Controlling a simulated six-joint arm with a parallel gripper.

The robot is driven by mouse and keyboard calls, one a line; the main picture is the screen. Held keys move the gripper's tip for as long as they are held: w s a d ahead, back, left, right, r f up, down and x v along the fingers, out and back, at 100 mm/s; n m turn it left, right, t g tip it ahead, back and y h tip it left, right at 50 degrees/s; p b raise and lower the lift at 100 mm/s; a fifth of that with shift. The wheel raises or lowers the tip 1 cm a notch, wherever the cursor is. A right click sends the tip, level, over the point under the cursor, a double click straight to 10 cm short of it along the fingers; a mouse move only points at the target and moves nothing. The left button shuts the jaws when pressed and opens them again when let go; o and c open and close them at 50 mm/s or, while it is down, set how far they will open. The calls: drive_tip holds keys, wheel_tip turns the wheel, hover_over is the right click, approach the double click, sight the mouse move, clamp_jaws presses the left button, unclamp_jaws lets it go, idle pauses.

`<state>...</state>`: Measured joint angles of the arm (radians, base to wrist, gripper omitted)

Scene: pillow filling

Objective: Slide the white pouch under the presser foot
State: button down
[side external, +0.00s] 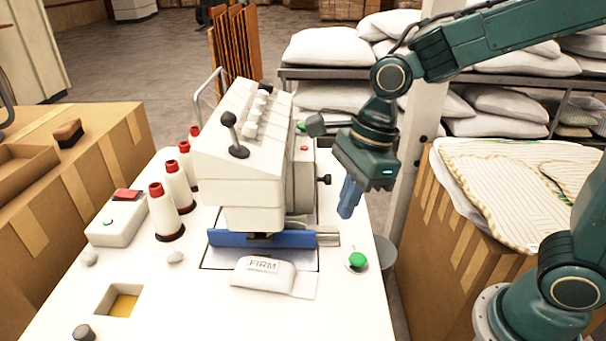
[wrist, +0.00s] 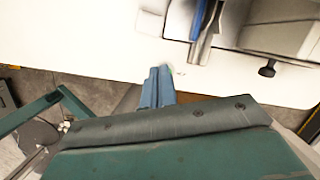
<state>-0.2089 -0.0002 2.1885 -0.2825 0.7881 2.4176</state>
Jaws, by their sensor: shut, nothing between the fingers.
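The white pouch (side external: 263,275), marked FIRM, lies flat on the white table in front of the sewing machine. Its far edge is close to the blue bar (side external: 228,238) below the machine head; I cannot tell if they touch. The presser foot (side external: 260,237) seems to be the small dark part under the head, mostly hidden. My gripper (side external: 346,214) is to the right of the machine, above the table's right side, its blue fingers together and empty. In the wrist view, the shut fingers (wrist: 158,72) point at the table, and the pouch is not seen.
A green button (side external: 357,260) stands on the table right of the pouch. Thread cones (side external: 164,212) and a small white box (side external: 118,219) are at the left. A square opening (side external: 119,301) is at front left. A dark knob (side external: 323,180) sticks out of the machine near my gripper.

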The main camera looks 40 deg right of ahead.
sight(315, 273)
wheel_tip(315, 273, down, 3)
idle(0.3)
drive_tip(key=shift+x, duration=4.95)
drive_tip(key=shift+w+a, duration=0.2)
drive_tip(key=shift+a, duration=0.25)
drive_tip(key=shift+w+a, duration=0.2)
drive_tip(key=shift+a, duration=0.3)
drive_tip(key=shift+r, duration=0.1)
